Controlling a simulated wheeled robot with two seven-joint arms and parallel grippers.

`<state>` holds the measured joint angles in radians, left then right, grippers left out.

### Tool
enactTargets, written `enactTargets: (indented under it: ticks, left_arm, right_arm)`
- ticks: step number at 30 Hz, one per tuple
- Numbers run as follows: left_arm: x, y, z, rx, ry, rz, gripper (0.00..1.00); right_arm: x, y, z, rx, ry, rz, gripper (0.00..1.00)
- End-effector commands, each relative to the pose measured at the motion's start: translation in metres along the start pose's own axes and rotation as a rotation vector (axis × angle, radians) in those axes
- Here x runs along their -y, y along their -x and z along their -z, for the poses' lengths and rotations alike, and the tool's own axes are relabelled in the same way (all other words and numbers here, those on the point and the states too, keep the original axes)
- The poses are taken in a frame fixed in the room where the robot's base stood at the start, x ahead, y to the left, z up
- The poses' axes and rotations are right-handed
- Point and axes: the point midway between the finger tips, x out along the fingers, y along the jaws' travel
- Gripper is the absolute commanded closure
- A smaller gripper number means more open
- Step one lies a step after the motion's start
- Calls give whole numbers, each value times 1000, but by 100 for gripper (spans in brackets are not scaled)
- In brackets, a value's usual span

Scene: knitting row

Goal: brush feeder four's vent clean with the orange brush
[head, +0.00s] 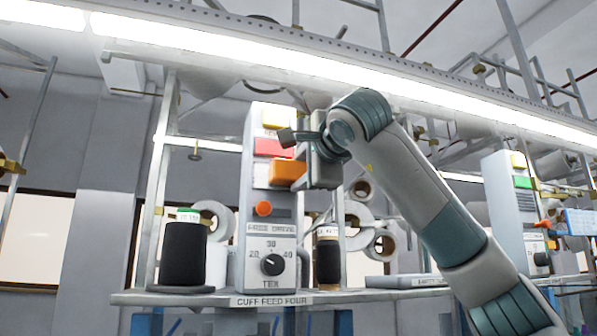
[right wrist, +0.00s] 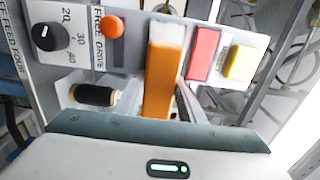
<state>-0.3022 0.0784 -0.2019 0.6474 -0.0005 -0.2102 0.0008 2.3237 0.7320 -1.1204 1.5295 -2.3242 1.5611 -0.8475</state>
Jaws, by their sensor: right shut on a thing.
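Feeder four is the upright pale box (head: 256,222) left of centre in the head view, labelled "CUFF FEED FOUR" on the rail below. The orange brush (head: 288,173) is at the upper part of its front face. It also shows large in the right wrist view (right wrist: 164,75), with a paler upper end against or very near the panel; contact is unclear. My right gripper (head: 308,166) is shut on the brush. I cannot make out the vent's slots; the brush and gripper hide part of the panel. My left gripper is not in view.
The box has a red lamp (head: 272,147), yellow lamp (head: 276,118), orange knob (head: 264,208) and black dial (head: 272,264). Black yarn cones stand left (head: 184,254) and right (head: 327,262) of it. Another feeder box (head: 512,205) stands at the right.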

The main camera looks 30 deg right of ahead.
Motion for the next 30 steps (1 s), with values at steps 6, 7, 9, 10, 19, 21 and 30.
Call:
enactTargets:
  ticks: [6, 7, 9, 10, 19, 21, 30]
  left_arm:
    - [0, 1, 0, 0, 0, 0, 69]
    - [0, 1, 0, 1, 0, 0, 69]
    - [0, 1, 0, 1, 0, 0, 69]
    - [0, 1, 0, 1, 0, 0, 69]
    - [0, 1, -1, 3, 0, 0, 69]
    - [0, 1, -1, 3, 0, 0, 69]
    - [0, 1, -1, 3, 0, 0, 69]
  right_arm:
    - [0, -2, 0, -1, 0, -1, 82]
    - [0, -2, 0, -1, 0, -1, 82]
    - [0, -2, 0, -1, 0, -1, 82]
    - [0, -2, 0, -1, 0, 0, 82]
    - [0, -1, -14, 1, 2, -1, 82]
    - [0, -1, -20, 1, 2, -1, 82]
    - [0, 0, -39, 0, 1, -1, 82]
